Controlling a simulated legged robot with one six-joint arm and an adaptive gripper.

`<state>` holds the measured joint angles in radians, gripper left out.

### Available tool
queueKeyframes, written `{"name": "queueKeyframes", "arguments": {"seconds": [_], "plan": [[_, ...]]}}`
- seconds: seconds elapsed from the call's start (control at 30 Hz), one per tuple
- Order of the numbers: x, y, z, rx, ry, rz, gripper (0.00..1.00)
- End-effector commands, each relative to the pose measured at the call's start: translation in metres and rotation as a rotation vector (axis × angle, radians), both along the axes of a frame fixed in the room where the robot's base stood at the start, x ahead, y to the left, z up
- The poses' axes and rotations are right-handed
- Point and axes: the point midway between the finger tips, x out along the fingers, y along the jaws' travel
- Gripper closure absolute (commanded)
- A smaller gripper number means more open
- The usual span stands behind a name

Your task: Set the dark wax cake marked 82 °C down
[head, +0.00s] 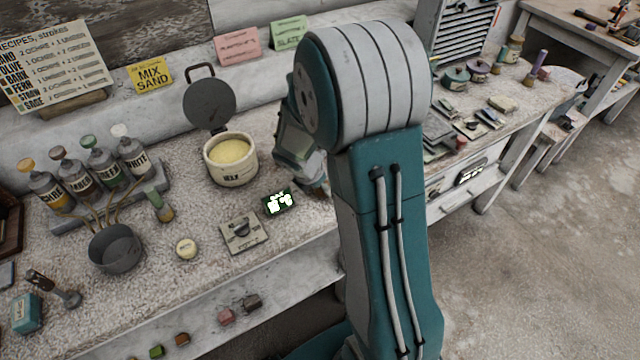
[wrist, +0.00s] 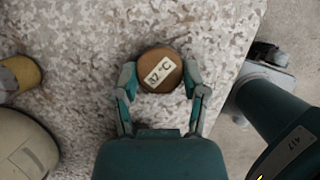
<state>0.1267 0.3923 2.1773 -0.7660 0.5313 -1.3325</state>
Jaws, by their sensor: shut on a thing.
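The dark wax cake (wrist: 160,62) is a round brown disc with a pale label in the wrist view. The label shows "°C"; its digits are small and tilted. My gripper (wrist: 160,88) is shut on the cake, with one finger at each side. The speckled bench top lies beneath it; I cannot tell whether the cake touches it.
On the bench (head: 330,242) stand an open pot of yellow stuff (head: 230,152), a flat device (head: 243,231) by a lit green display (head: 279,201), a small pale round piece (head: 186,248) and a grey pan (head: 116,250). Speckled surface around the cake is clear.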

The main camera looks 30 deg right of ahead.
Motion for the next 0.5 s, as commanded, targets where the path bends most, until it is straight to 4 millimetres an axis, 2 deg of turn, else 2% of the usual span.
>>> {"name": "queueKeyframes", "arguments": {"seconds": [0.23,0.27,0.3,0.33,0.37,0.5], "plan": [[-0.0003,0.0,-0.0048,0.0,0.001,0.0,0.78],[-0.0003,-0.0001,-0.0049,0.0,0.001,0.0,0.39],[-0.0002,-0.0001,-0.0047,0.0,0.001,0.0,0.21],[-0.0002,-0.0001,-0.0047,0.0,0.001,0.0,0.08],[-0.0002,-0.0001,-0.0047,0.0,0.001,0.0,0.04],[-0.0002,-0.0001,-0.0045,0.0,0.001,0.0,0.04]]}}
